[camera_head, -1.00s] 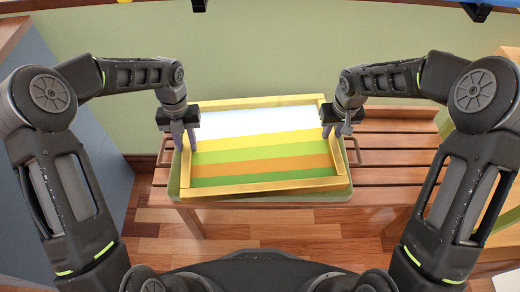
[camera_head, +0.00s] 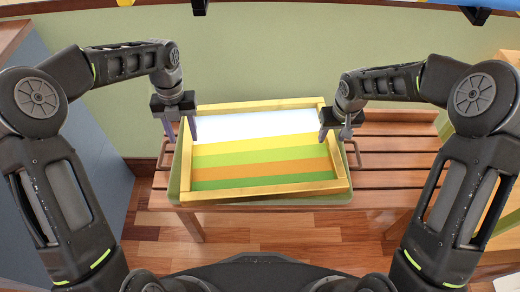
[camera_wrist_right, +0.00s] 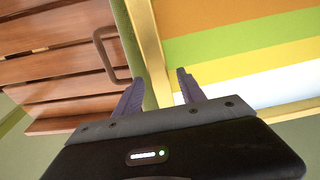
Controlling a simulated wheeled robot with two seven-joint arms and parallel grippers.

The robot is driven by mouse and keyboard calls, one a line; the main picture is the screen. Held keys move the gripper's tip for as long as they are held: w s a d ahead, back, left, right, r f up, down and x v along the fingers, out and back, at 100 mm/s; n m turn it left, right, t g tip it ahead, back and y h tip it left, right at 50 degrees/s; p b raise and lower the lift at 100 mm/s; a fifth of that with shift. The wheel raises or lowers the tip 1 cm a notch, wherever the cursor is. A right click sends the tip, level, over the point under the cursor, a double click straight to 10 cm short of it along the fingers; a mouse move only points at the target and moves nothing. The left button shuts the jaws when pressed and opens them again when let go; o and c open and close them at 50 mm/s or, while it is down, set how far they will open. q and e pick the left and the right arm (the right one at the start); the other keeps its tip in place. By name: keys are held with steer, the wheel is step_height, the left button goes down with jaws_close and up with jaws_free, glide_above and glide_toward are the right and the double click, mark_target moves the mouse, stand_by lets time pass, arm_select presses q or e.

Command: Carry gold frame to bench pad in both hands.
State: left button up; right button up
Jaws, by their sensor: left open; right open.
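The gold frame (camera_head: 265,190), with a striped white, yellow, green and orange picture, lies on the olive-green bench pad (camera_head: 187,174). My left gripper (camera_head: 180,135) is open and empty above the frame's left rail, near its far left corner. My right gripper (camera_head: 335,136) is open at the frame's right rail. In the right wrist view, the gold rail (camera_wrist_right: 148,45) runs between the spread fingers (camera_wrist_right: 160,80), and the pad's edge (camera_wrist_right: 126,40) shows beside it. Whether those fingers touch the rail cannot be told.
The slatted wooden bench (camera_head: 395,160) holds the pad and has bare slats to the right. A bench handle (camera_head: 356,152) sits close to the pad's right side. A blue-grey cabinet (camera_head: 85,150) stands at left. A green wall (camera_head: 265,50) is behind.

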arm_select(q)
step_height(320, 180, up, 6)
steer(key=shift+w+r, duration=0.15)
steer(key=shift+w, duration=0.3)
arm_select(e)
steer(key=shift+r, duration=0.15)
step_height(320, 180, up, 12)
steer(key=s, duration=0.1)
steer(key=shift+s+f, duration=0.2)
steer(key=shift+s, duration=0.2)
steer(key=shift+d, duration=0.1)
arm_select(q)
steer(key=shift+s, duration=0.1)
arm_select(e)
steer(key=shift+s, duration=0.1)
